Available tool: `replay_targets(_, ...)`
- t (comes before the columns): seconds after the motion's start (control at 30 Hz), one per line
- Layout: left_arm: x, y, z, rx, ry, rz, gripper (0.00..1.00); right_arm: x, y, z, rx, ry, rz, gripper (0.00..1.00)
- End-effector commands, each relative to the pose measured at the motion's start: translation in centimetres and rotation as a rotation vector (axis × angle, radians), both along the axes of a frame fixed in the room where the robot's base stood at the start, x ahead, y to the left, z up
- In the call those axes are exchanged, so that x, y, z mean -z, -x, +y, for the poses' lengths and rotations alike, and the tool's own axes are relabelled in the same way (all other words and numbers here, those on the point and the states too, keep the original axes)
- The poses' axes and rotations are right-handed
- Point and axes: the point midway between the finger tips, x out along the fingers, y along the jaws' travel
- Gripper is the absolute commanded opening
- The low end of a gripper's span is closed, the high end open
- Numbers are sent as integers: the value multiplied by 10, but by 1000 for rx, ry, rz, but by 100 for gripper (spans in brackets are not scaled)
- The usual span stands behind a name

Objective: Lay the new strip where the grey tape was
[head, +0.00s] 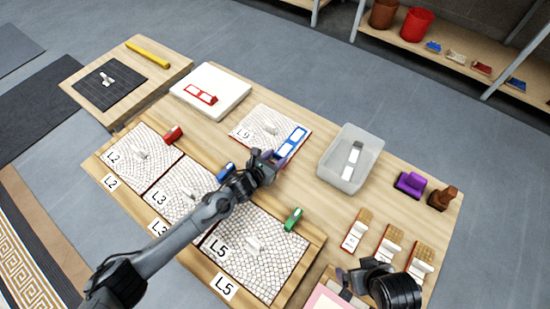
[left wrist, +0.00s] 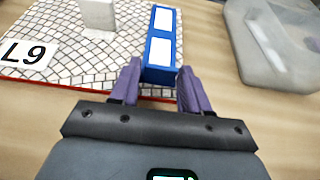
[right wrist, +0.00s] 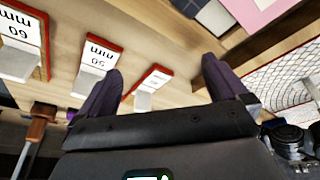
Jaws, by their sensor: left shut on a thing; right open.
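My left gripper (head: 275,160) is shut on a blue frame (head: 291,141) with two white windows. The blue frame (left wrist: 162,74) is between the purple fingers in the left wrist view, at the right edge of panel L9 (head: 283,122). L9 is a cobbled board with a red edge and a pale block on it. A grey-and-white piece (head: 352,157) lies in the translucent bin (head: 323,172). White strips on red-edged holders (head: 355,231) stand at the right; two read 60 mm (right wrist: 20,32) and 50 mm (right wrist: 98,60). My right gripper (right wrist: 161,70) is open and empty near them.
Panels L2 (head: 125,165), L3 (head: 170,190) and L5 (head: 275,270) lie along the near side. Red (head: 173,134), blue (head: 226,171) and green (head: 293,218) blocks stand by them. A red frame (head: 201,94) lies on a white board (head: 225,83). A purple object (head: 410,184) stands behind the holders.

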Motion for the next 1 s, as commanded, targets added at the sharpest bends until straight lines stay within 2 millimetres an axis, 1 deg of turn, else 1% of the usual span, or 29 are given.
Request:
replay_targets(0.03,1,0,0,0,0,0,49,1,0,0,-1,2,0,100)
replay_targets(0.17,1,0,0,0,0,0,69,1,0,-1,-3,4,0,100)
replay_targets(0.2,1,0,0,0,0,0,72,1,0,-1,-2,4,0,100)
replay_targets(0.47,0,0,0,0,0,0,72,0,0,-1,-1,2,0,100)
replay_targets(0.6,-5,2,2,0,-1,1,72,-6,0,0,0,0,0,100)
replay_targets(0.77,-15,17,13,0,-1,0,72,-18,0,1,2,-4,1,100)
replay_targets(1.0,-32,52,38,0,-2,2,72,-40,0,1,4,-5,0,100)
